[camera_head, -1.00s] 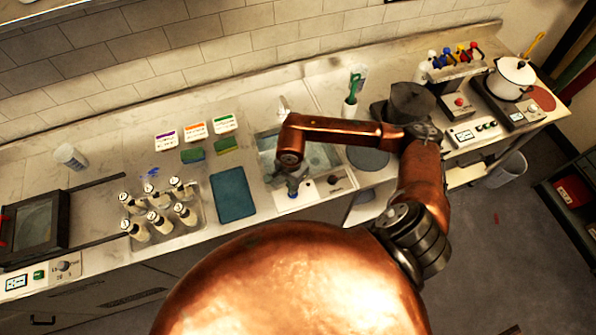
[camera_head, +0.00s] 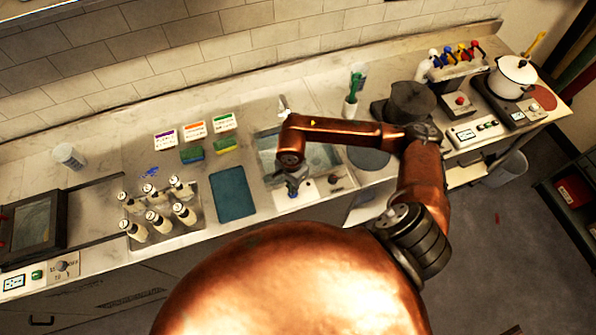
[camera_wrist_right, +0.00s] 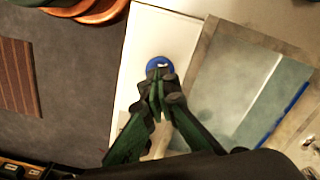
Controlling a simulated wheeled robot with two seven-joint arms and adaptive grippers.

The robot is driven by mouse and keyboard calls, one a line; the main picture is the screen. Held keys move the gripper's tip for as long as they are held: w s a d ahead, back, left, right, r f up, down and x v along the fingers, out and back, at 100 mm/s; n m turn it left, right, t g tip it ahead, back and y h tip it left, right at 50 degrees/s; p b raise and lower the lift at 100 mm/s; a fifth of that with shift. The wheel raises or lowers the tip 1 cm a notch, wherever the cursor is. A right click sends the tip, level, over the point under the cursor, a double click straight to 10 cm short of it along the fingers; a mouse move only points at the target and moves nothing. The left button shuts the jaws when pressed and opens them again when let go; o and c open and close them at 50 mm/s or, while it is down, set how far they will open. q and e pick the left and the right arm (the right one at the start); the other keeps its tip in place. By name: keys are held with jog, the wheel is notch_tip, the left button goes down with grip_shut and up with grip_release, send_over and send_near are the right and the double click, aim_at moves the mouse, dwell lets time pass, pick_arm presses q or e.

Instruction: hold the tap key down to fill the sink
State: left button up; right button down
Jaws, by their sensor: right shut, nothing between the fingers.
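The sink basin shows in the head view under my right forearm, with its near rim (camera_head: 262,176) bare. In the right wrist view the basin (camera_wrist_right: 232,88) is at the right, with a pale part and a teal part. I cannot tell how much water is in it. A white panel (camera_head: 313,190) lies in front of the basin. A round blue key (camera_wrist_right: 160,63) sits on that panel. My right gripper (camera_head: 292,192) is shut and empty, pointing down. Its fingertips (camera_wrist_right: 160,73) overlap the key's near side; contact is not clear. My left gripper is out of view.
A blue-teal mat (camera_head: 233,195) lies left of the sink, with several bottles in a rack (camera_head: 197,225) beyond it. A dark pot (camera_head: 410,100) stands to the right. The tap (camera_head: 284,106) is behind the basin. Two sponges (camera_head: 192,155) lie behind the mat.

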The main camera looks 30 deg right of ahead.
jog(key=shift+f+b, duration=0.75)
jog(key=shift+f, duration=0.15)
jog(key=shift+r, duration=0.1)
jog(key=shift+r+p, duration=1.05)
jog(key=shift+r, duration=1.4)
